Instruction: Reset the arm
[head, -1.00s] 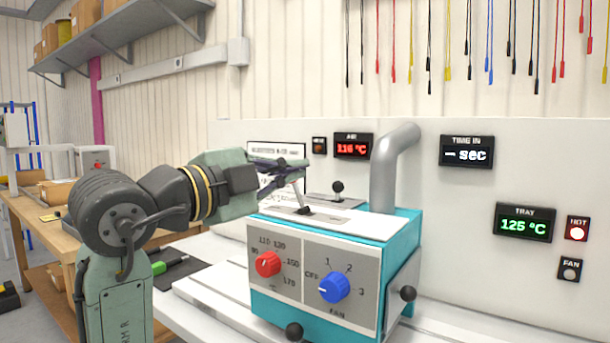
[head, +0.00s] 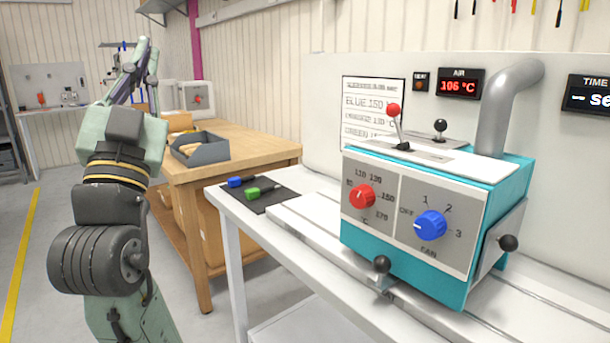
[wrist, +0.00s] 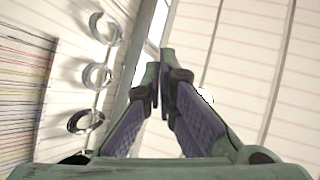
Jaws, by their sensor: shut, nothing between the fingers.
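My gripper (head: 144,48) points upward at the left of the head view, on my raised, folded arm. It is apart from the machine and the bench. In the wrist view my gripper (wrist: 160,62) has its fingers together with nothing between them. The teal heating machine (head: 485,240) stands on the white bench to the right. It has a red dial (head: 362,197), a blue dial (head: 430,225) pointing toward OFF, and a lever with a red knob (head: 393,110) on top.
A dark mat (head: 275,196) holds a blue-handled tool (head: 240,181) and a green-handled tool (head: 258,191). A wooden table (head: 255,143) with a grey bin (head: 205,155) stands behind. The air display (head: 461,86) reads 106 °C. Open floor (head: 35,280) lies at left.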

